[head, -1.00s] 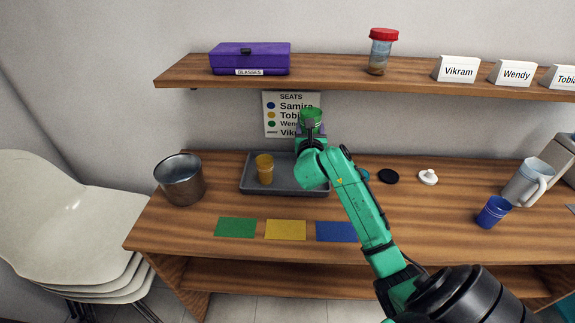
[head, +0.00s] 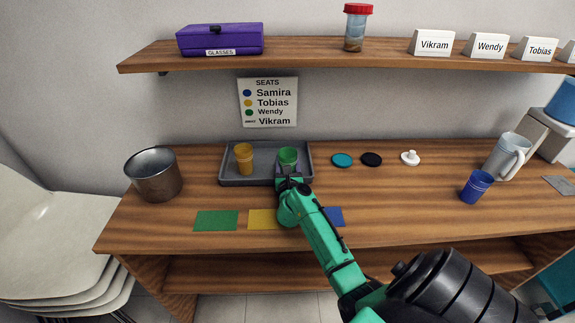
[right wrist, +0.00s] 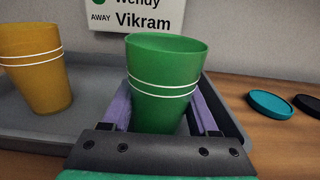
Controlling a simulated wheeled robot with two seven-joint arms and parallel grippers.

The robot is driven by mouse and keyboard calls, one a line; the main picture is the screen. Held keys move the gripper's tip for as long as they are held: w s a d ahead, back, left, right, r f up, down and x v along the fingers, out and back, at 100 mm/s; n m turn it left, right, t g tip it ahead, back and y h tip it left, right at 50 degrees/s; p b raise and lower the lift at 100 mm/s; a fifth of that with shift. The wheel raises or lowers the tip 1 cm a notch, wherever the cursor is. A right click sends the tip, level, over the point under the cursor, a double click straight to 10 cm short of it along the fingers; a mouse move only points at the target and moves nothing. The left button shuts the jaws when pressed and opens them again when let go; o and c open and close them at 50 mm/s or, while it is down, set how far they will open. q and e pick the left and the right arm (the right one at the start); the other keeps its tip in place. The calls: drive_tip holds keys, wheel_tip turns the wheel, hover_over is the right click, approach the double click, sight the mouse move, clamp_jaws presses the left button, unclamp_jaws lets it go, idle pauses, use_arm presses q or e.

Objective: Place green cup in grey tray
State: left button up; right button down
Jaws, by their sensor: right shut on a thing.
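The green cup (head: 288,156) is upright at the right part of the grey tray (head: 228,180). My right gripper (head: 287,172) is shut on it; in the right wrist view its two purple fingers (right wrist: 160,112) flank the green cup (right wrist: 163,75). The cup appears within the tray's outline, but its base is hidden by the gripper, so I cannot tell whether it touches the tray floor. A yellow cup (head: 243,158) stands upright in the tray's left part; it also shows in the right wrist view (right wrist: 35,70). My left gripper is out of view.
A metal pot (head: 153,178) stands left of the tray. Green (head: 216,220), yellow (head: 262,219) and blue (head: 336,216) mats lie in front. Lids (head: 342,160), a blue cup (head: 477,187) and a pitcher (head: 507,157) are to the right. A shelf (head: 390,58) hangs above.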

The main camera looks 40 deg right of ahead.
drive_tip(key=shift+f, duration=0.15)
drive_tip(key=shift+c, duration=0.8)
unclamp_jaws()
drive_tip(key=shift+r, duration=0.35)
drive_tip(key=v, duration=1.1)
drive_tip(key=shift+f, duration=0.15)
drive_tip(key=shift+s+a, duration=0.3)
drive_tip(key=shift+s, duration=0.1)
